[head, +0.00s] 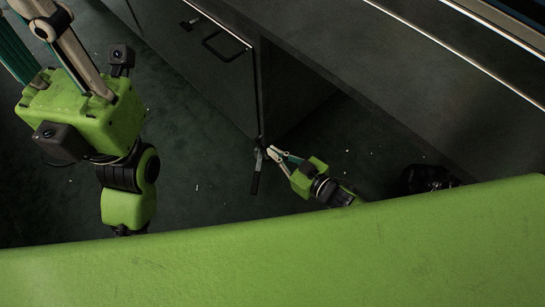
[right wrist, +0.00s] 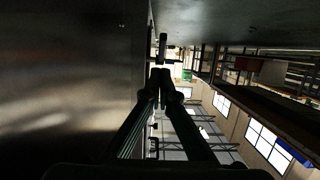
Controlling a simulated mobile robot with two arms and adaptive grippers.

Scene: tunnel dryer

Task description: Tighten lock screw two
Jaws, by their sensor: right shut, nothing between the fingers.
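A black lever handle (head: 255,182), which looks like a lock screw, hangs at the lower corner of the dark cabinet. I cannot tell its number. My right gripper (head: 268,152) is shut and empty, its tips close to the top of that lever; whether they touch is unclear. In the right wrist view the shut fingertips (right wrist: 160,78) meet just below a small dark upright part (right wrist: 162,47), probably the same lever. My left gripper (head: 62,35) is at the upper left, its fingers running out of the picture, so its tips are hidden.
The cabinet front (head: 212,75) carries a black pull handle (head: 222,47). A long dark machine body (head: 440,85) runs along the right. The dark floor (head: 200,155) is open between my left arm and the cabinet, with small white specks on it.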

